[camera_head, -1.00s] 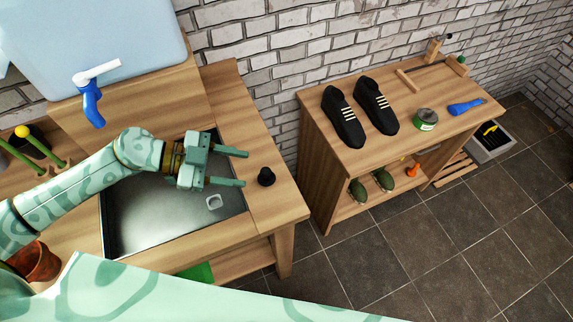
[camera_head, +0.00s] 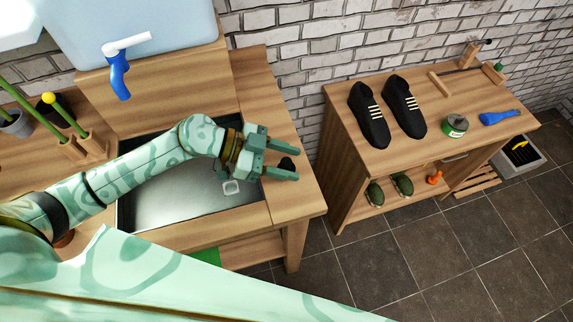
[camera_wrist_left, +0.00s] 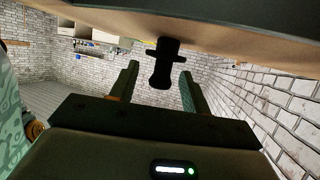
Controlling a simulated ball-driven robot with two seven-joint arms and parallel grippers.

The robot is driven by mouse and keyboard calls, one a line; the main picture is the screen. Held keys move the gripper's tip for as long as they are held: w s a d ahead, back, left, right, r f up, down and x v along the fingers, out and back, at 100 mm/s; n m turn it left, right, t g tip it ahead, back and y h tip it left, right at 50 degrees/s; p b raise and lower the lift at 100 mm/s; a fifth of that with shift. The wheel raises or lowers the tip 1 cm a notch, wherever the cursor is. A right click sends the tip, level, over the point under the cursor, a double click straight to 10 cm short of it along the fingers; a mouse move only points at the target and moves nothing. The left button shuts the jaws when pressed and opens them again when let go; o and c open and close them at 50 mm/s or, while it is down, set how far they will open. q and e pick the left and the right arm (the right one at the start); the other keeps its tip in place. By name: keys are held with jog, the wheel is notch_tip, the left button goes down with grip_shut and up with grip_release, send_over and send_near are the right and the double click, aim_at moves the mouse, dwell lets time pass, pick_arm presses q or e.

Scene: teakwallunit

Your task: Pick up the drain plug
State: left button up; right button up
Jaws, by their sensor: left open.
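The black drain plug (camera_head: 287,163) stands on the wooden top of the sink bench (camera_head: 292,199), just right of the sink basin. My left gripper (camera_head: 296,164) is open, with its two fingers on either side of the plug. The near finger and hand hide part of the plug. In the left wrist view the plug (camera_wrist_left: 162,68) shows between the two spread fingers, with a gap on each side. My right gripper is not in view.
A water tank with a blue tap (camera_head: 119,78) stands behind. A second bench (camera_head: 345,139) with black shoes (camera_head: 370,117) is to the right.

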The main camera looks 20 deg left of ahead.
pick_arm(q)
grip_shut()
jog(key=shift+r, duration=0.1)
